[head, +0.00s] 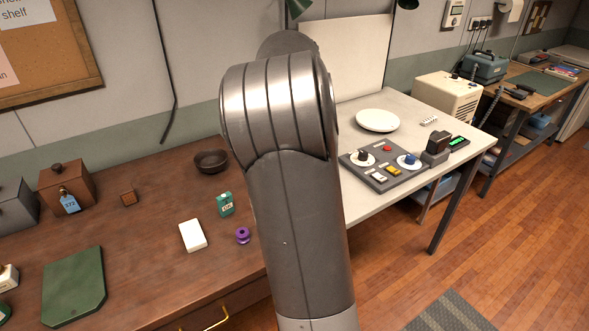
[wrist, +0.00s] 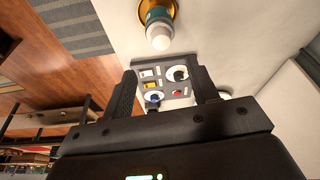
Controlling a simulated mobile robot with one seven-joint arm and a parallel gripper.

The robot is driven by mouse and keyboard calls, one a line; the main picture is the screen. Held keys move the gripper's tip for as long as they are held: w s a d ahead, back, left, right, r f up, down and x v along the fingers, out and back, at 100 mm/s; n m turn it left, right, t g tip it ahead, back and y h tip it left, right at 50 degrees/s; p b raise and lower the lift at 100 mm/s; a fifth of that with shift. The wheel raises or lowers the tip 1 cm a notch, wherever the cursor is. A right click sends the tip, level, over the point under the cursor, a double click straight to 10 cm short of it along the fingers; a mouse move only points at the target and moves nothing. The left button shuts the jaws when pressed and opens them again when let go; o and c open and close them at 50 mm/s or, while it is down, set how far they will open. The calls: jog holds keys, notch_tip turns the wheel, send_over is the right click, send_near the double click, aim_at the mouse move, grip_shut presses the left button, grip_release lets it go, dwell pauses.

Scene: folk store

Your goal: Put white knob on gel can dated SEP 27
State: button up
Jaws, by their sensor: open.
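No SEP 27 date is readable, so I cannot tell whether this is the gel can. My gripper (wrist: 166,73) is open, its fingers apart, with nothing visible held between them. The cylinder lies beyond the fingertips in the picture, apart from them. In the head view my arm hides the gripper and this cylinder.
A grey control panel (head: 385,164) with knobs, switches and a red button lies on the pale table (head: 408,105), near a white plate (head: 378,120). The brown counter (head: 150,235) holds a dark bowl (head: 211,161), green box (head: 225,204), white block (head: 193,236) and purple spool (head: 243,236).

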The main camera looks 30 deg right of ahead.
jog(key=s+a+r+n+t+y, duration=0.2)
jog(key=s+a+n, duration=0.4)
jog(key=a, duration=0.4)
jog(key=s+a+r+n+t+y, duration=0.1)
jog(key=s+a+r+n, duration=0.15)
jog(key=s+a, duration=0.6)
jog(key=s+a+f+n+t, duration=0.2)
jog(key=s+a+f+n, duration=0.2)
jog(key=s+a+n, duration=0.4)
jog(key=s+a, duration=0.3)
jog(key=a, duration=0.1)
jog(key=shift+a+f, duration=0.15)
jog(key=shift+f, duration=0.2)
